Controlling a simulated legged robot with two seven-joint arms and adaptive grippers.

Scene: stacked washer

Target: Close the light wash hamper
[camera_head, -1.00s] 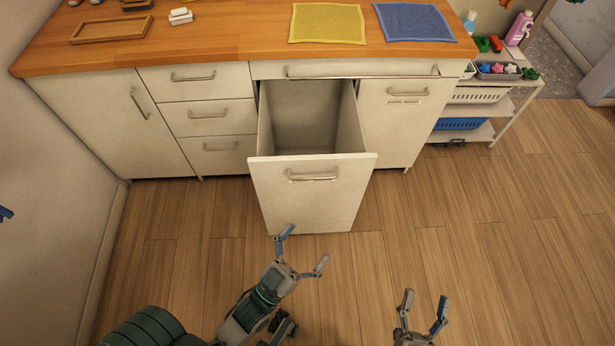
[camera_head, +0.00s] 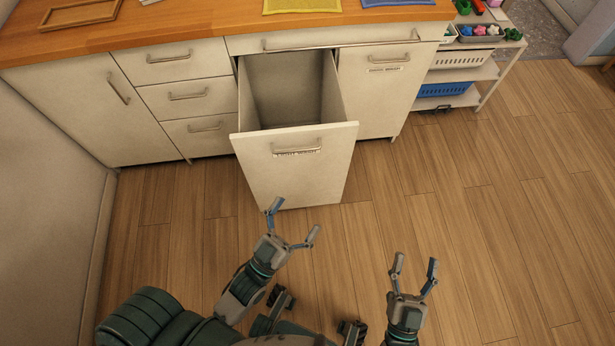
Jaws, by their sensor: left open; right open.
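The pulled-out hamper (camera_head: 294,180) is a white bin drawer under the counter, with a bar handle (camera_head: 297,150) and a small label too blurred to read surely. It stands open toward me and its inside (camera_head: 285,90) looks empty. My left gripper (camera_head: 293,222) is open and empty, just in front of the hamper's lower front; I cannot tell if it touches. My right gripper (camera_head: 414,267) is open and empty over the floor, to the right of and nearer than the hamper.
A shut cabinet front (camera_head: 378,95) with a label is right of the hamper. Shut drawers (camera_head: 187,97) are to the left. The wooden counter (camera_head: 205,20) holds a yellow cloth (camera_head: 302,5). A shelf rack (camera_head: 458,73) with baskets stands at right. The floor at right is clear.

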